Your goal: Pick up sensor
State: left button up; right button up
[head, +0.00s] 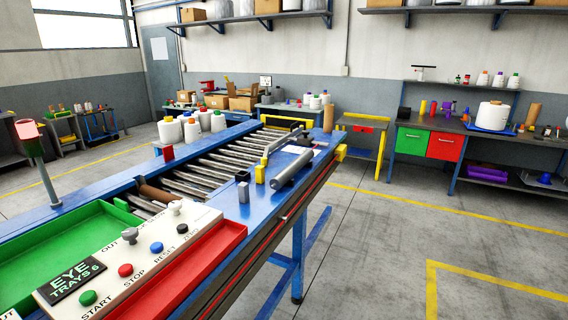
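I cannot tell for sure which thing is the sensor. A small grey block (243,192) stands upright on the blue rail of the conveyor, right of the rollers. A small yellow block (260,174) stands just behind it. A grey cylinder (292,169) lies along the same rail to their right. A pinkish-red head on a grey post (27,131) stands at the left. Neither of my grippers is in view.
The roller conveyor (205,172) runs away from me. In front are a control panel (130,262) with several buttons, a green tray (75,245) and a red tray (205,262). Benches with bobbins stand behind. The floor (410,225) at the right is clear.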

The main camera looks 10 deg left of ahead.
aim_at(260, 172)
jog(key=z, duration=0.8)
jog(key=k, duration=1.1)
jog(key=z, duration=0.85)
jog(key=i, duration=2.5)
jog(key=u, duration=0.65)
jog(key=i, duration=2.15)
jog(key=u, duration=1.55)
jog(key=i, duration=1.1)
jog(key=u, duration=1.6)
jog(key=i, duration=0.45)
jog(key=u, duration=0.25)
